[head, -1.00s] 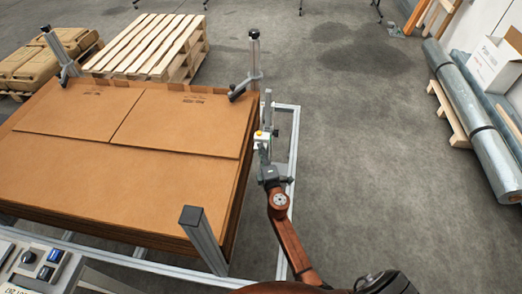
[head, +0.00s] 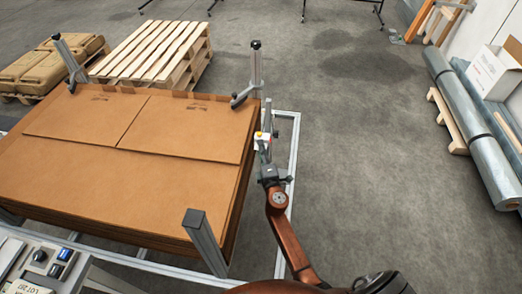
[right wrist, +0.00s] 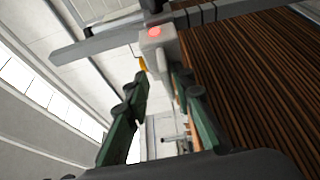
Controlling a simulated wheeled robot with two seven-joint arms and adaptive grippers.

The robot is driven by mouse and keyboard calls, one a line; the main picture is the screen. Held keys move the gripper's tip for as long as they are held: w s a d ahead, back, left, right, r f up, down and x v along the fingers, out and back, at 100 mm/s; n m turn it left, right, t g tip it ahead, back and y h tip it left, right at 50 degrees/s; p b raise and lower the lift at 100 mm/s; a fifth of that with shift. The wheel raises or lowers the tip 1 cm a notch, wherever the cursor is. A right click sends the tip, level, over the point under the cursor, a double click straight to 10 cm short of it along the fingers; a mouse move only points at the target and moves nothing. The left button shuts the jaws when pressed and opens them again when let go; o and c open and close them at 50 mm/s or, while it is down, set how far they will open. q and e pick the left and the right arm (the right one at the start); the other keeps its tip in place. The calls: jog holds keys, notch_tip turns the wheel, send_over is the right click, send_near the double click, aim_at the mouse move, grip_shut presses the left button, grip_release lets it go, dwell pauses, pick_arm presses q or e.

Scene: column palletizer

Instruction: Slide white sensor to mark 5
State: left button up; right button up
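The white sensor (head: 261,138) is a small white block with a yellow part and a red spot, on the metal upright at the right side of the cardboard stack. In the right wrist view the sensor (right wrist: 157,47) shows its red light, just beyond and partly between my right fingertips. My right gripper (head: 265,158) is at the sensor's near side. Its green fingers (right wrist: 161,78) stand apart with a gap between them; I see no clear contact with the sensor. No scale or mark 5 is legible. My left gripper is not in view.
The cardboard stack (head: 110,170) fills the left, with metal posts (head: 203,240) at its corners. An aluminium frame rail (head: 293,155) runs right of the gripper. A control panel (head: 45,262) is at lower left. Open floor (head: 370,170) lies to the right.

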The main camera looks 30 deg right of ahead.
jog(key=shift+f, duration=0.15)
jog(key=v, duration=0.7)
jog(key=shift+s, duration=0.2)
dwell(0.4)
